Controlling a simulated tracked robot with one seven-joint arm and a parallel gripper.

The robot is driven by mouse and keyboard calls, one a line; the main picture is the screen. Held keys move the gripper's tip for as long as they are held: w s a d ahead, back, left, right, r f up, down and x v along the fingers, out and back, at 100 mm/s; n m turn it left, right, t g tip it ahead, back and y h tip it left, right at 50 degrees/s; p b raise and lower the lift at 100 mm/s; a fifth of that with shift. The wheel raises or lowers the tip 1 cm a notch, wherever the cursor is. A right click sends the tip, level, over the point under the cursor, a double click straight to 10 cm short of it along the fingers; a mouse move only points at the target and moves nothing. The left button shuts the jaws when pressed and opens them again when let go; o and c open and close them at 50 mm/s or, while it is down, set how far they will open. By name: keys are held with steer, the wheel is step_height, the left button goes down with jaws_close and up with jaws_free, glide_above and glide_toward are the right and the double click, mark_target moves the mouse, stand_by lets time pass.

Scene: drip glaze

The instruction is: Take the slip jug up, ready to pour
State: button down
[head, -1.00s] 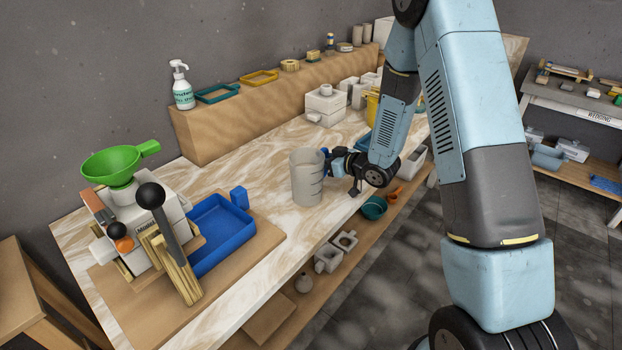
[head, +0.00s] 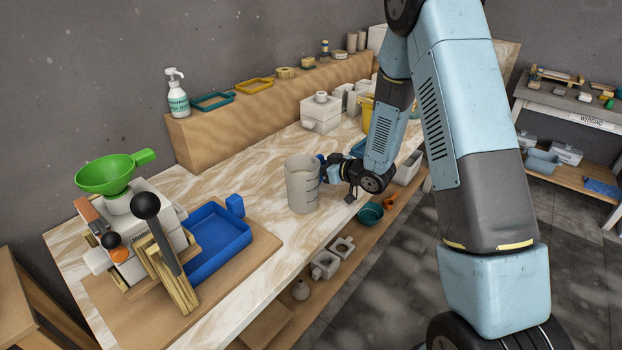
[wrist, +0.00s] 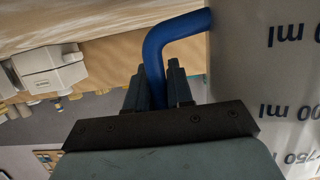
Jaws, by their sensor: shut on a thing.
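The slip jug (head: 302,188) is a tall, pale, translucent jug with a blue handle. It is upright at the front of the marbled bench, and I cannot tell whether its base touches the top. In the wrist view its wall (wrist: 265,85) with upside-down ml marks fills the right side. My gripper (head: 326,169) is at the jug's right side. In the wrist view its dark fingers (wrist: 160,88) are shut on the blue handle (wrist: 153,52). The jug's contents are hidden.
Left of the jug, a blue tray (head: 218,246) and a white block with a green funnel (head: 112,173) stand on a board. White molds (head: 321,116) stand further back along the bench. A low shelf below holds a teal bowl (head: 370,213). Bare bench lies left of the jug.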

steer(key=shift+r, duration=0.25)
